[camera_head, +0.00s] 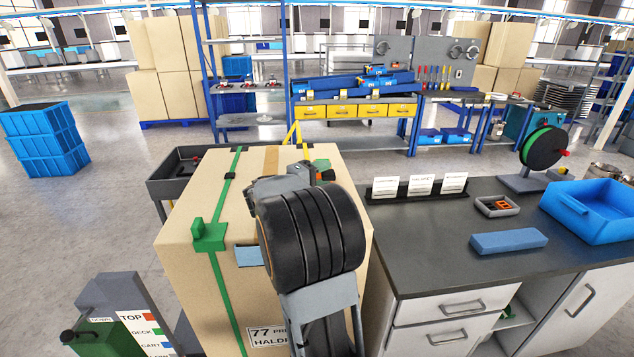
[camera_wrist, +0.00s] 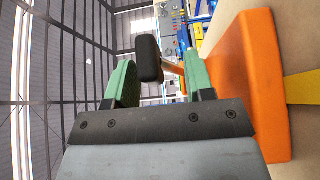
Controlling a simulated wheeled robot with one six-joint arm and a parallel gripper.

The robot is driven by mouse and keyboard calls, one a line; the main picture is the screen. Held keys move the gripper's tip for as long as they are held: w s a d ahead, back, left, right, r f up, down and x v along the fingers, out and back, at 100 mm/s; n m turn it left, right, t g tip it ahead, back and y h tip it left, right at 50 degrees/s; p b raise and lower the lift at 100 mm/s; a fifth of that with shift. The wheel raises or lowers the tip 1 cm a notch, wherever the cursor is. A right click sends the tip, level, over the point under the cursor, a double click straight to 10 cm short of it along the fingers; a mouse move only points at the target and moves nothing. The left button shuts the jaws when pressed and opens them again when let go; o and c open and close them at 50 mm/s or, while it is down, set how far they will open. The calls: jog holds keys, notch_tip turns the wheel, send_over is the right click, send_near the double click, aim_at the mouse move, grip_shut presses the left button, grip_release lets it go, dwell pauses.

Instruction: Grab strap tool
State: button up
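The strap tool appears to be the orange and black thing at the top of the large cardboard box. Its orange body (camera_wrist: 255,90) fills the right of the wrist view, and its black grip (camera_wrist: 148,58) shows ahead, between the finger directions. My gripper's two green fingers (camera_wrist: 160,82) stand apart. The black grip overlaps the left finger's inner edge in the picture; I cannot tell whether they touch.
The cardboard box (camera_head: 190,290) carries a green strap (camera_head: 221,290) and a green block (camera_head: 208,236). A dark cart (camera_head: 165,187) stands behind it. At right, a counter (camera_head: 420,255) bears a blue bin (camera_head: 590,212), a blue block (camera_head: 508,242) and a strap reel (camera_head: 543,148).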

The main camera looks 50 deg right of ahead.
grip_shut()
jog(key=shift+r, duration=0.15)
dwell(0.4)
